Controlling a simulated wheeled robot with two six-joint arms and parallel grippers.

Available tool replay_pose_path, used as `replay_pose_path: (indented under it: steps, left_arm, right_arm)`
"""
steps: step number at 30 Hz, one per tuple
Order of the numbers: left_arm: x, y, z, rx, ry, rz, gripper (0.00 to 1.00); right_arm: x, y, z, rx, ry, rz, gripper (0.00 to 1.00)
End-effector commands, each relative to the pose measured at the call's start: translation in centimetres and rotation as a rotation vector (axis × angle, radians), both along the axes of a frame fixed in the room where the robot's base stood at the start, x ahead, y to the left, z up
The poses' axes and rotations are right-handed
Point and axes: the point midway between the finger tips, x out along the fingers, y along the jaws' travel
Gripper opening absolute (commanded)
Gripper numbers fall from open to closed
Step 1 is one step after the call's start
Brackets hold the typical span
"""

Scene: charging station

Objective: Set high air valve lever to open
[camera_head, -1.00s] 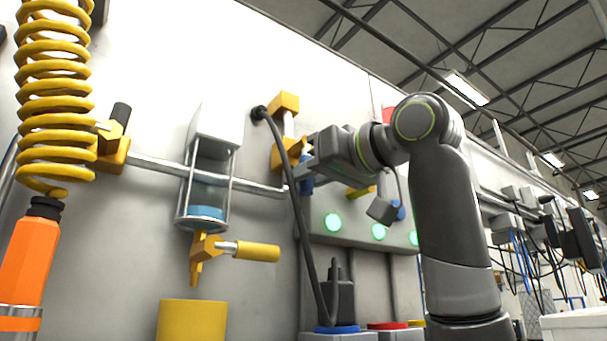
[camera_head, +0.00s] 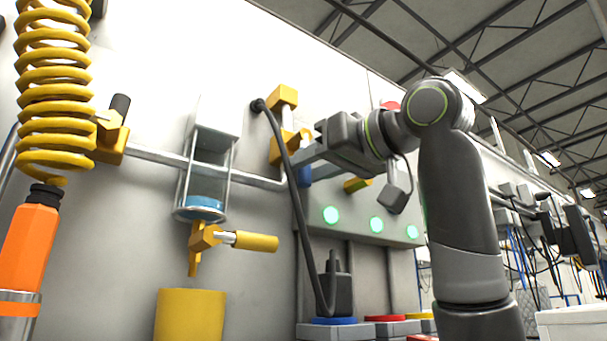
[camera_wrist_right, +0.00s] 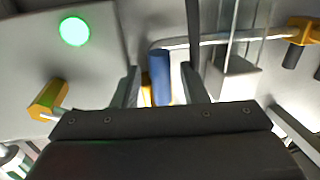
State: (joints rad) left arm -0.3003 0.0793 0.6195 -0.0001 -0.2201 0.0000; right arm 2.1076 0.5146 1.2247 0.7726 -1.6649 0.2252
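A yellow valve (camera_head: 281,149) with a blue lever sits on the wall pipe at the centre of the head view. The blue lever (camera_head: 304,174) is partly hidden by my right gripper (camera_head: 303,163). In the right wrist view the blue lever (camera_wrist_right: 161,78) stands between the two fingers of my right gripper (camera_wrist_right: 163,85), with gaps on both sides, so the gripper is open around it. Another yellow valve (camera_head: 112,140) with a black handle is on the pipe at the left. I cannot tell which valve is the high air one. My left gripper is out of view.
A glass cylinder (camera_head: 207,170) hangs beside the pipe, above a yellow tap (camera_head: 206,237) and a yellow container (camera_head: 190,315). A black cable (camera_head: 296,200) runs down close to my right gripper. A panel with green lights (camera_head: 330,215) is to the right.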

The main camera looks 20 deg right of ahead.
Motion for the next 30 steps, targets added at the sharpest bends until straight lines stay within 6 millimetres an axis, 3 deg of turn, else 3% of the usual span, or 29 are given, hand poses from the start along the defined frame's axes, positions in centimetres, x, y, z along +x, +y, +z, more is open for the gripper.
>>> replay_pose_path:
  steps: [9, 18, 24, 30]
  left_arm:
    - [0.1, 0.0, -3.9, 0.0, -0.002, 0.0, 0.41]
    - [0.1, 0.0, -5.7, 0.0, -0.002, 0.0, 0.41]
    - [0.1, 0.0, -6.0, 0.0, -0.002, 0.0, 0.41]
    - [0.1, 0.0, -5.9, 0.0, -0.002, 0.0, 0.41]
  right_arm:
    - [-6.6, -4.1, -0.5, 0.002, -0.003, -0.003, 0.39]
    - [-11.8, -7.2, -0.2, 0.0, 0.0, 0.0, 0.39]
    - [-13.2, -8.1, -0.1, -0.001, 0.001, -0.001, 0.39]
    - [-13.3, -8.1, 0.0, -0.002, 0.003, -0.001, 0.39]
